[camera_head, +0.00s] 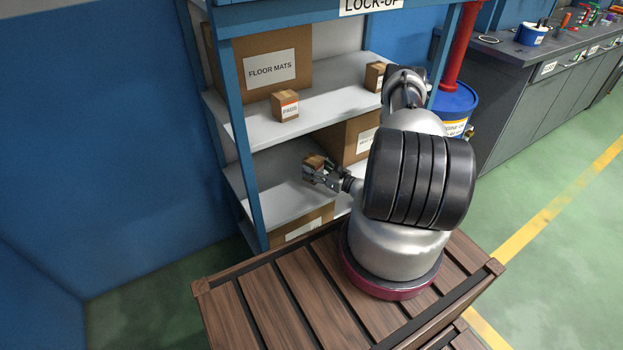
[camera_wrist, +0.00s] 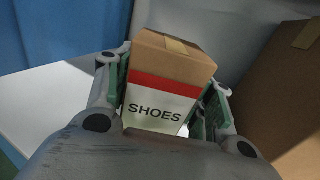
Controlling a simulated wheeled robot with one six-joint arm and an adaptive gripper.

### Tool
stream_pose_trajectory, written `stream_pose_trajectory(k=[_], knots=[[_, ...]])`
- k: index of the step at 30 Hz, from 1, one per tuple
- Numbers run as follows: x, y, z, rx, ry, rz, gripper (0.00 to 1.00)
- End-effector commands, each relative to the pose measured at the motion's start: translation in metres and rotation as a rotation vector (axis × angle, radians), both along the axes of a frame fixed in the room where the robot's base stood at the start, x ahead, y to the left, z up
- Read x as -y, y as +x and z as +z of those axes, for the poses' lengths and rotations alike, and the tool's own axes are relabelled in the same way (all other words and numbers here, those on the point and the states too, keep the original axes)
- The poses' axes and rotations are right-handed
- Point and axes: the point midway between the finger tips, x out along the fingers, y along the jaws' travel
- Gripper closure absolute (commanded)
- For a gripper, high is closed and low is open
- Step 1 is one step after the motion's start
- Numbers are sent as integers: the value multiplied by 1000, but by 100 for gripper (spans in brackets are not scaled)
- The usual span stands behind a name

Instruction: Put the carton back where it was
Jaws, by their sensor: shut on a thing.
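A small brown carton with a red-and-white label reading SHOES (camera_wrist: 158,100) is between the two fingers of my gripper (camera_wrist: 163,115) in the wrist view. In the head view the same carton (camera_head: 314,161) is at the tip of my gripper (camera_head: 320,176), at the middle shelf (camera_head: 275,190) of the blue-framed rack. The gripper is shut on the carton, with the label facing the wrist camera. I cannot tell whether the carton's base touches the shelf, as the gripper hides it.
A large carton (camera_head: 347,138) stands on the middle shelf to the right, also in the wrist view (camera_wrist: 290,100). Above are a FLOOR MATS carton (camera_head: 285,52), a PADS carton (camera_head: 285,106) and another small carton (camera_head: 375,76). A blue rack post (camera_head: 238,130) stands left. The middle shelf's left part is bare.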

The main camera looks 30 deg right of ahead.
Motion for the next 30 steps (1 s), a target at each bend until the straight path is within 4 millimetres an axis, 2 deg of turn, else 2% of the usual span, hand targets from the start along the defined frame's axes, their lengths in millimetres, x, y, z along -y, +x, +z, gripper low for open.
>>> stream_pose_trajectory(k=[10, 23, 24, 27, 30], knots=[[0, 0, -43, 2, 1, 0, 96], [0, 0, -49, 2, 0, 0, 96], [0, 0, -49, 0, 0, 0, 40], [0, 0, -49, 0, 0, 0, 25], [0, 0, -49, 0, 0, 0, 25]])
